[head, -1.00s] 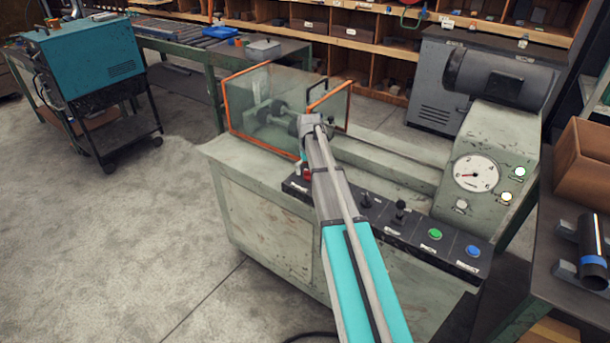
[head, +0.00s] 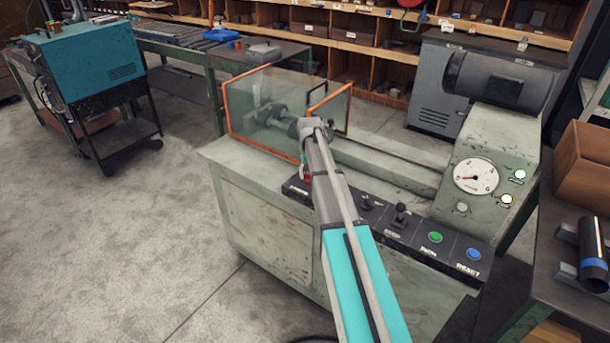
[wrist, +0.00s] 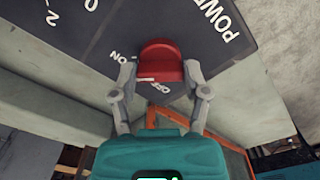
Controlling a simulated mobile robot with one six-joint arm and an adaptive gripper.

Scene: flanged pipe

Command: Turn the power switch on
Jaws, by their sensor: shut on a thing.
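The power switch (wrist: 162,60) is a red knob on a dark panel, beside the word POWER in the wrist view. An ON label stands to its left, with partly covered lettering just below it. My gripper (wrist: 161,76) has one finger on each side of the knob and is shut on it. The knob's exact setting is hard to tell. In the head view only a bit of the red switch (head: 307,174) shows at the left end of the panel, and my arm hides most of the gripper.
The control panel (head: 412,241) also carries black levers, a green button (head: 435,237) and a blue button (head: 473,253). An orange-edged clear guard (head: 262,118) stands just behind the switch. A gauge (head: 476,177) is at the right. Open floor lies left of the machine.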

